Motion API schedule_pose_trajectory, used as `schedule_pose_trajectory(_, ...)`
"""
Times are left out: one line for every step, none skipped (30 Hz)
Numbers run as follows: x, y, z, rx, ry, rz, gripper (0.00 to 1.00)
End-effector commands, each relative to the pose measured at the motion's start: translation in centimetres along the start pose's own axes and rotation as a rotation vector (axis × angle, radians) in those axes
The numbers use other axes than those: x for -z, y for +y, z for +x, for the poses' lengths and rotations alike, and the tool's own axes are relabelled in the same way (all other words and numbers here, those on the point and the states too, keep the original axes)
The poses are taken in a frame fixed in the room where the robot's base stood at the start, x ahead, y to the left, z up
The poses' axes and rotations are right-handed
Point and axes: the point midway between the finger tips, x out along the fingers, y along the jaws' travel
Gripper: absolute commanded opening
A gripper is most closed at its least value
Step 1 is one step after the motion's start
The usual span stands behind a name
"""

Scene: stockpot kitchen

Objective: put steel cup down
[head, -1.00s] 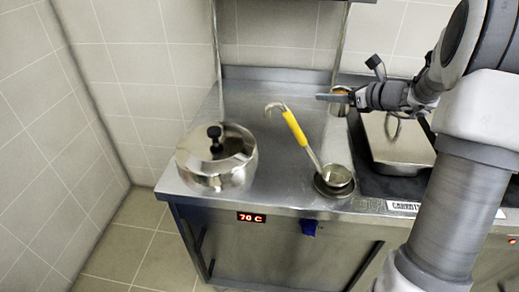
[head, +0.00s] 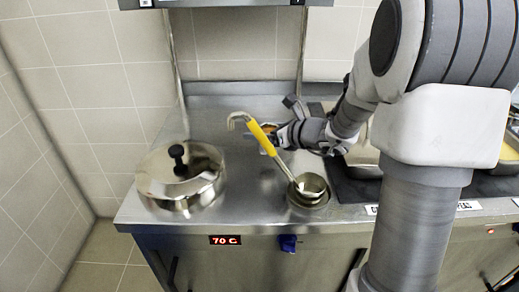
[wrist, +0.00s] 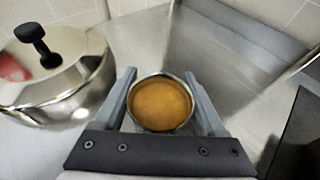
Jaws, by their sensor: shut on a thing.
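The steel cup (wrist: 160,103) sits between my gripper's two fingers in the wrist view, upright, with orange-brown contents filling its round opening. My gripper (wrist: 163,98) is shut on its sides. In the head view my gripper (head: 277,134) is over the steel counter, behind the yellow ladle handle. Only a small part of the steel cup (head: 267,146) shows there, the rest being hidden by the handle and fingers. I cannot tell whether the cup's base touches the counter.
A lidded steel pot (head: 180,180) with a black knob stands at the left. Bare counter (head: 232,165) lies between pot and ladle.

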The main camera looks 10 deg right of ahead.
Motion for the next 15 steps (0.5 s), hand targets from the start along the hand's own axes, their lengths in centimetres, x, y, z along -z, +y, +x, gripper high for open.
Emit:
schedule_pose_trajectory(0.1, 0.2, 0.1, 0.001, -0.001, 0.0, 0.06)
schedule_pose_trajectory(0.3, 0.3, 0.1, 0.001, 0.0, -0.001, 0.06)
schedule_pose_trajectory(0.5, 0.4, 0.2, 0.001, 0.001, -0.001, 0.06)
schedule_pose_trajectory(0.8, 0.4, 0.3, 0.001, 0.001, 0.0, 0.06)
schedule_pose_trajectory(1.1, 0.4, 0.5, 0.0, 0.001, 0.001, 0.06)
schedule_pose_trajectory(1.7, 0.3, 0.7, 0.0, 0.001, 0.003, 0.06)
schedule_pose_trajectory(2.1, 0.3, 0.9, 0.0, 0.002, 0.003, 0.06)
schedule_pose_trajectory(2.6, 0.3, 1.1, 0.0, 0.002, 0.002, 0.06)
schedule_pose_trajectory(3.2, 0.3, 1.4, 0.0, 0.002, 0.002, 0.06)
schedule_pose_trajectory(3.5, 0.3, 1.5, 0.0, 0.001, 0.002, 0.06)
schedule_pose_trajectory(3.8, 0.3, 1.6, 0.001, 0.001, 0.002, 0.06)
schedule_pose_trajectory(4.0, 0.3, 1.7, 0.001, 0.001, 0.002, 0.06)
schedule_pose_trajectory(4.0, 0.3, 1.7, 0.001, 0.0, 0.001, 0.06)
schedule_pose_trajectory(3.9, 0.3, 1.7, 0.001, 0.0, 0.0, 0.06)
schedule_pose_trajectory(3.8, 0.3, 1.6, 0.001, -0.001, -0.001, 0.06)
